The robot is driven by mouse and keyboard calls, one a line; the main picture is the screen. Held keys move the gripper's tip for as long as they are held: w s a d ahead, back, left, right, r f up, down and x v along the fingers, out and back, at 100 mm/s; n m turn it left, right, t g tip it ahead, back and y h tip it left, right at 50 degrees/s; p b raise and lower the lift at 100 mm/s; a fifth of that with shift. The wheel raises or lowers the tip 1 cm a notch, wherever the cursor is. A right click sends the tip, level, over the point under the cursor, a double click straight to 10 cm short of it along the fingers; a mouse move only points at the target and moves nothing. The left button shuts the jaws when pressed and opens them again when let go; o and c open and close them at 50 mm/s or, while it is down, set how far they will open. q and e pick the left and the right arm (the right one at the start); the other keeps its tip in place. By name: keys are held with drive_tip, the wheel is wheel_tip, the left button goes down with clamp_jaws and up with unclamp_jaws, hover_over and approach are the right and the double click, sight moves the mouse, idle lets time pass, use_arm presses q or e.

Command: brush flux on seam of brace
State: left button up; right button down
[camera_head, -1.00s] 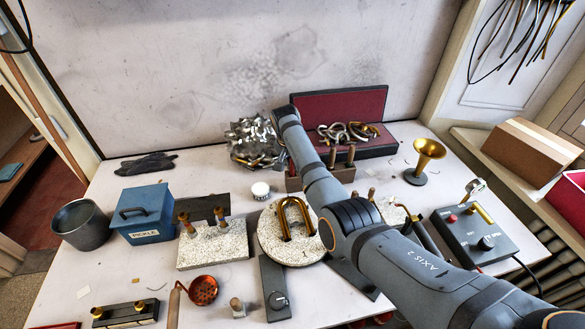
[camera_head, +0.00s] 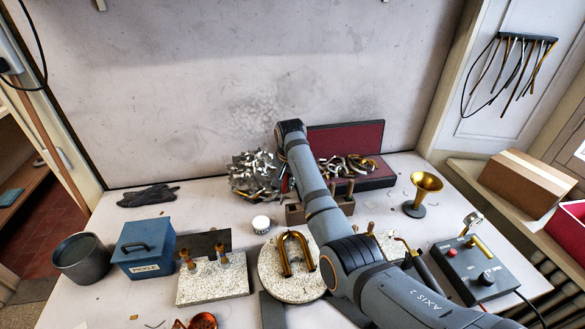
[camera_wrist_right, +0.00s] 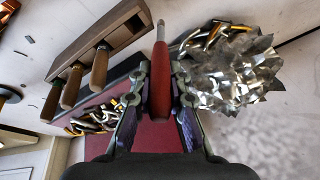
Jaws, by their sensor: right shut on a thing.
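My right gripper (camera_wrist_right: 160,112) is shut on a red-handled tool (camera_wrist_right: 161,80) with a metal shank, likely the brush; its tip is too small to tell. In the head view the right gripper (camera_head: 284,172) is mostly hidden behind my arm, beside the silvery scrap pile. A small white-lidded jar (camera_head: 261,223), possibly the flux, stands in front of the tool rack. A U-shaped brass tube (camera_head: 284,262) stands on a round speckled board (camera_head: 268,284). I cannot tell which part is the brace. My left gripper is out of view.
The scrap pile (camera_wrist_right: 232,78) is close beside the gripper. A wooden rack (camera_wrist_right: 112,35) holds wooden-handled tools. A red-lined case (camera_head: 350,137) stands behind. A blue box (camera_head: 143,253), a brass horn bell (camera_head: 425,184) and a control box (camera_head: 478,275) flank the work area.

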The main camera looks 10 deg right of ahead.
use_arm(q)
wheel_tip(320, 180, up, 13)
drive_tip(key=p, duration=1)
use_arm(e)
drive_tip(key=s+a+r+m+t+y, duration=0.1)
drive_tip(key=s+a+t+y, duration=0.2)
drive_tip(key=s+a+y, duration=0.1)
use_arm(q)
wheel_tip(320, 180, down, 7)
drive_tip(key=b, duration=0.6)
drive_tip(key=shift+b, duration=0.4)
use_arm(e)
wheel_tip(320, 180, down, 6)
drive_tip(key=shift+a, duration=0.2)
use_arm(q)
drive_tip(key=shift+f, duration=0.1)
use_arm(e)
drive_tip(key=shift+f, duration=0.7)
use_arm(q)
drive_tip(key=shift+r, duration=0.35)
use_arm(e)
drive_tip(key=shift+s+f, duration=0.1)
drive_tip(key=shift+s, duration=0.05)
use_arm(q)
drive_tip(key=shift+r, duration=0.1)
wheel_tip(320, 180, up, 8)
drive_tip(key=p, duration=0.8)
use_arm(e)
wheel_tip(320, 180, up, 7)
